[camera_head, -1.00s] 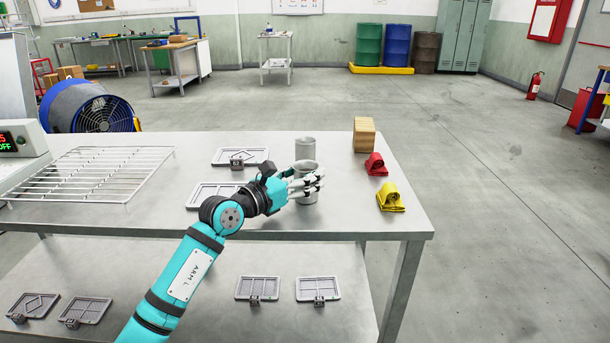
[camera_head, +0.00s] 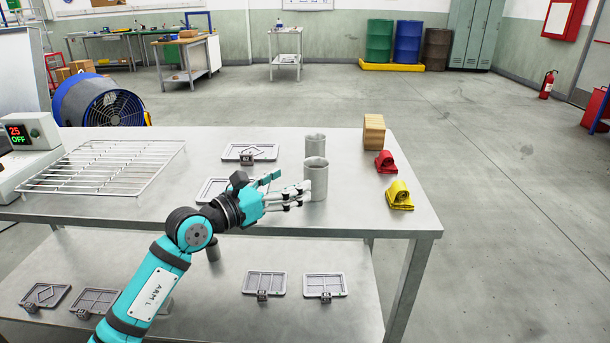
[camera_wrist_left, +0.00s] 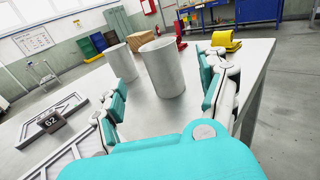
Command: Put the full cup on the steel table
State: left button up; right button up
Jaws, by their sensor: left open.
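Two grey cups stand upright on the steel table (camera_head: 385,217). The near cup (camera_head: 316,182) also shows large in the left wrist view (camera_wrist_left: 165,70). The far cup (camera_head: 316,145) stands just behind it and also shows in the left wrist view (camera_wrist_left: 121,62). I cannot see into either cup, so I cannot tell which is full. My left gripper (camera_head: 288,184) is open and empty, just left of the near cup. In the left wrist view, the near cup stands ahead, between the lines of the spread fingers. My right gripper is not in view.
A wire rack (camera_head: 105,165) lies at the table's left. Grey framed plates, one tagged 62 (camera_head: 250,152), lie left of the cups. A wooden block (camera_head: 374,132), a red item (camera_head: 385,161) and a yellow item (camera_head: 399,196) stand to the right. The front right tabletop is clear.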

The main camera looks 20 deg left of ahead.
pick_arm(q)
jog(key=v, duration=0.2)
jog(key=shift+s+a+f, duration=0.1)
jog(key=shift+s+a, duration=0.05)
jog(key=shift+s, duration=0.2)
jog(key=shift+s+a, duration=0.25)
jog(key=shift+s, duration=0.25)
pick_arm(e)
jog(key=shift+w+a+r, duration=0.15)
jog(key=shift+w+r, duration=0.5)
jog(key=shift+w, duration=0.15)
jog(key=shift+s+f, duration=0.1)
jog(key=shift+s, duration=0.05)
